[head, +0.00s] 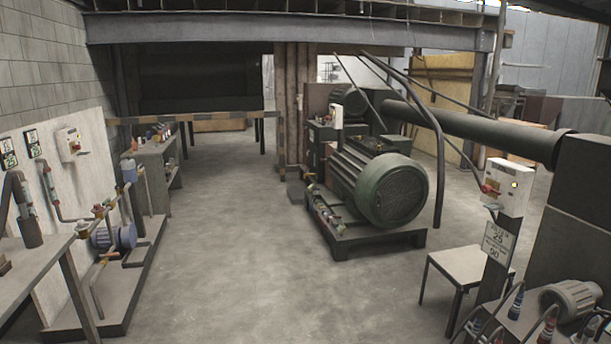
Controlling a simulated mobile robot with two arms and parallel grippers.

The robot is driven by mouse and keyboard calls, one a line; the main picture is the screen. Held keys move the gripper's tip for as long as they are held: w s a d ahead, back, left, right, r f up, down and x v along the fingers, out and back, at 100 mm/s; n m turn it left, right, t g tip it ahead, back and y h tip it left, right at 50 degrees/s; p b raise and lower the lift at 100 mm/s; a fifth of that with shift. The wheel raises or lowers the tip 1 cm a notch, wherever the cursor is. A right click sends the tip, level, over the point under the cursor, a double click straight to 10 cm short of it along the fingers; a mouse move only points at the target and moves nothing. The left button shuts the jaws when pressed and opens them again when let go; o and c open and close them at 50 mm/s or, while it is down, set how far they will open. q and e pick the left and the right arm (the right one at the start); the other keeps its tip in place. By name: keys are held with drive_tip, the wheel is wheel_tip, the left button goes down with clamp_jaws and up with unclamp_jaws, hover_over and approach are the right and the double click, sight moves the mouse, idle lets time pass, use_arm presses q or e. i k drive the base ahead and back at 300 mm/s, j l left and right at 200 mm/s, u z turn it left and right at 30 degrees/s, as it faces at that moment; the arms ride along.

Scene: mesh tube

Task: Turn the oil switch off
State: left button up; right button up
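Two white switch boxes are in the head view, and I cannot tell from the picture which one is the oil switch. One box (68,138) is mounted on a white panel at the left, with a red and yellow switch on its front. The other box (510,183) stands on top of a post at the right, with a red switch at its lower left and a small yellow spot. The switch positions are too small to read. Neither of my grippers is in view.
A blue pump (118,238) with pipes sits on a low base beside the left panel. A large green motor (392,190) stands in the middle. A small stool (462,265) is by the right post. The grey floor (235,260) between is clear.

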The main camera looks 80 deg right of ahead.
sight(486, 188)
drive_tip(key=z, duration=3.85)
drive_tip(key=i+j+z, duration=0.15)
drive_tip(key=i, duration=0.25)
drive_tip(key=i+j+z, duration=0.1)
drive_tip(key=i, duration=0.3)
drive_tip(key=i+j+z, duration=0.15)
drive_tip(key=i+j, duration=0.15)
drive_tip(key=i, duration=0.1)
